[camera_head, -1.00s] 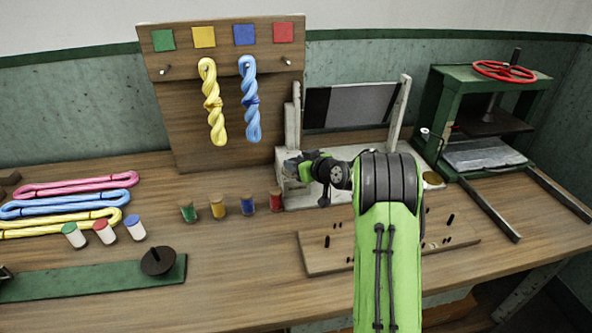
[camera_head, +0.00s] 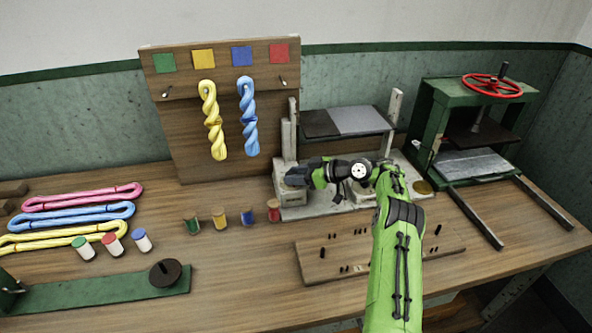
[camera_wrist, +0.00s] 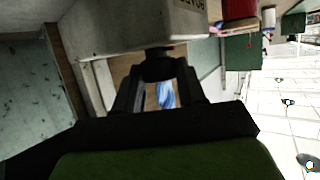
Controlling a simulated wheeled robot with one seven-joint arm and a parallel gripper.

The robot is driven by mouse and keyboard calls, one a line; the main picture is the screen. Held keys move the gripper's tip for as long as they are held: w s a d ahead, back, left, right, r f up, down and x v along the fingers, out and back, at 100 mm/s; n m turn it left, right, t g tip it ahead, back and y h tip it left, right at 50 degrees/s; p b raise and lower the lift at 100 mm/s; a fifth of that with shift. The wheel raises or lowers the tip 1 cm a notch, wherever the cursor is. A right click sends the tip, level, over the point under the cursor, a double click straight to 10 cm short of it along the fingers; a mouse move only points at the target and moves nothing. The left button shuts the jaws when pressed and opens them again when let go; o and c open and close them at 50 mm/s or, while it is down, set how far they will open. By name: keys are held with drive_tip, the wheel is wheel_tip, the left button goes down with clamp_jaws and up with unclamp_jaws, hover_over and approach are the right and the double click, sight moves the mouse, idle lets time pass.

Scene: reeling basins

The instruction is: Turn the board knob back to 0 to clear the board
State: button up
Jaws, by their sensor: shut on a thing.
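The board (camera_head: 368,119), a panel half dark and half grey, is held up between two pale posts on a pale machine base (camera_head: 300,211), lying nearly flat. In the wrist view, the dark round board knob (camera_wrist: 158,52) sticks out of a pale housing (camera_wrist: 150,22) with partly visible lettering. My gripper (camera_wrist: 160,75) is shut on this knob from both sides. In the head view my gripper (camera_head: 297,174) is at the left front of the machine. The knob is hidden there, and its scale and setting cannot be read.
A peg block (camera_head: 318,268) lies in front of the machine, under my arm. Several small spools (camera_head: 219,218) stand to its left. A rack with yellow and blue skeins (camera_head: 249,115) stands behind. A green press (camera_head: 430,125) with a red wheel is at right.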

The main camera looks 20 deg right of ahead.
drive_tip(key=shift+f+y, duration=0.1)
drive_tip(key=shift+y, duration=0.2)
idle(0.4)
drive_tip(key=o, duration=1.1)
drive_tip(key=shift+a, duration=0.1)
drive_tip(key=shift+c, duration=0.2)
drive_tip(key=p+v, duration=0.3)
drive_tip(key=v, duration=1.2)
drive_tip(key=shift+d+r, duration=0.3)
drive_tip(key=shift+s, duration=0.1)
